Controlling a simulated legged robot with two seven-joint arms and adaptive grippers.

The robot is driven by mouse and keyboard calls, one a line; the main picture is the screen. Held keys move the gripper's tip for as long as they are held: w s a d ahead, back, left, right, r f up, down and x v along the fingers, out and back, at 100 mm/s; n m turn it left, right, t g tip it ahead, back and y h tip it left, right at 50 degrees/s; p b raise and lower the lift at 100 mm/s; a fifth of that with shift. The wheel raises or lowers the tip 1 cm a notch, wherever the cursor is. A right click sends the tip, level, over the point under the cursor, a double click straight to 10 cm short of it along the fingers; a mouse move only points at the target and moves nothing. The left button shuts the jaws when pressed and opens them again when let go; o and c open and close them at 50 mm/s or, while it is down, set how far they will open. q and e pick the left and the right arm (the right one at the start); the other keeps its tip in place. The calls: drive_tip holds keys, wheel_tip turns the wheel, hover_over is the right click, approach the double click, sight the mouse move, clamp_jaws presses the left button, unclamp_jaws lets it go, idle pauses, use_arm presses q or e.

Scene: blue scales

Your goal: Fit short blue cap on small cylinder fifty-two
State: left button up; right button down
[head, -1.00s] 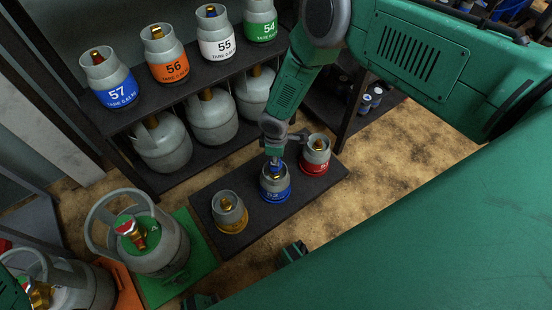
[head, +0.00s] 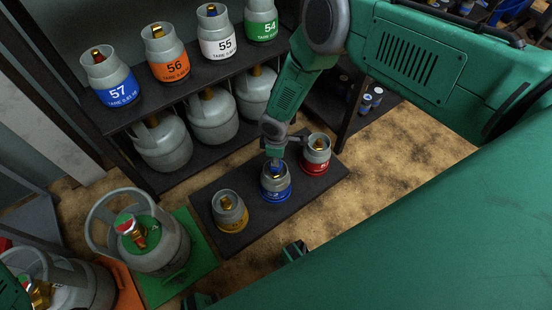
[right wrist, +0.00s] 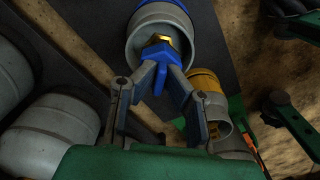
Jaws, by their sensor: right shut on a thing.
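The small grey cylinder fifty-two (head: 275,193), with a blue band, stands upright on a dark board, and it also shows in the right wrist view (right wrist: 150,20). Its brass valve (right wrist: 170,40) sits inside the open collar. My right gripper (head: 274,161) is above the collar, pointing down. In the right wrist view its fingers (right wrist: 160,82) are shut on the short blue cap (right wrist: 163,54), which is right at the valve. The fingers partly hide the cap, and I cannot tell how far it sits on the valve.
A yellow-banded cylinder (head: 230,212) and a red-banded cylinder (head: 316,155) flank it closely on the dark board (head: 250,232). A rack (head: 140,105) with several cylinders stands behind. A large green-topped cylinder (head: 165,250) stands at left on a green board. Sandy floor lies clear to the right.

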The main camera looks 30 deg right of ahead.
drive_tip(key=shift+f, duration=1.2)
drive_tip(key=c, duration=1.6)
unclamp_jaws()
drive_tip(key=shift+r, duration=0.35)
wheel_tip(320, 180, up, 11)
drive_tip(key=shift+r, duration=0.1)
